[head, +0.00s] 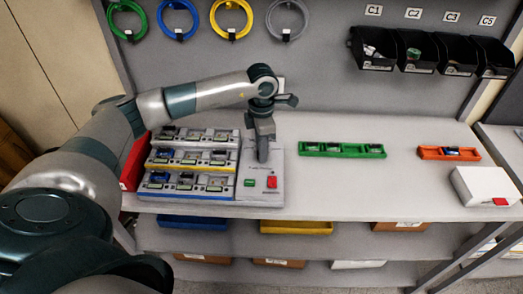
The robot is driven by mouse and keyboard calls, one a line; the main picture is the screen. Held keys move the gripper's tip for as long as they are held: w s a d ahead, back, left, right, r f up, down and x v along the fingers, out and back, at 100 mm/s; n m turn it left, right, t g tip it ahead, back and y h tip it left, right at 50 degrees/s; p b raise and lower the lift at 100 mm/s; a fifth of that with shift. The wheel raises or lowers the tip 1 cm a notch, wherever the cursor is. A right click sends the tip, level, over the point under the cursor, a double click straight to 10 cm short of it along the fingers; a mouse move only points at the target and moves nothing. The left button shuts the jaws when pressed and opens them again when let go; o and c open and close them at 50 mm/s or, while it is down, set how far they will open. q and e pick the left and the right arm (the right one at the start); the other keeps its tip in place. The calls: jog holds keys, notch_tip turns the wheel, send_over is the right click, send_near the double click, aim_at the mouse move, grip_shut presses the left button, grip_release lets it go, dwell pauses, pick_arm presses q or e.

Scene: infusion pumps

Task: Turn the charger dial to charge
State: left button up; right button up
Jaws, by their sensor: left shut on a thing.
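The charger (243,197) is a grey unit on the bench, with stepped rows of pumps on its left and a flat control panel (276,199) on its right. The panel shows a small green part and a red switch (271,182). My left gripper (262,160) points straight down over the upper part of the panel. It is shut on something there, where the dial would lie. The dial itself is hidden behind the fingers, so its setting cannot be read. My right gripper is not in view.
A green tray (342,155) and an orange tray (424,153) hold small devices. A white box (484,186) stands at the right. Black bins (374,62) and coloured cable loops (231,33) hang on the back panel.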

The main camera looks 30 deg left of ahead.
pick_arm(q)
jog(key=n+b, duration=0.3)
jog(key=shift+f+n, duration=0.15)
jog(key=shift+n, duration=0.15)
jog(key=shift+n+b, duration=0.75)
jog(key=shift+n, duration=0.45)
jog(key=shift+n+b, duration=0.45)
jog(key=shift+n, duration=0.45)
jog(key=shift+r, duration=0.2)
jog(key=o, duration=1)
jog(key=shift+o, duration=0.2)
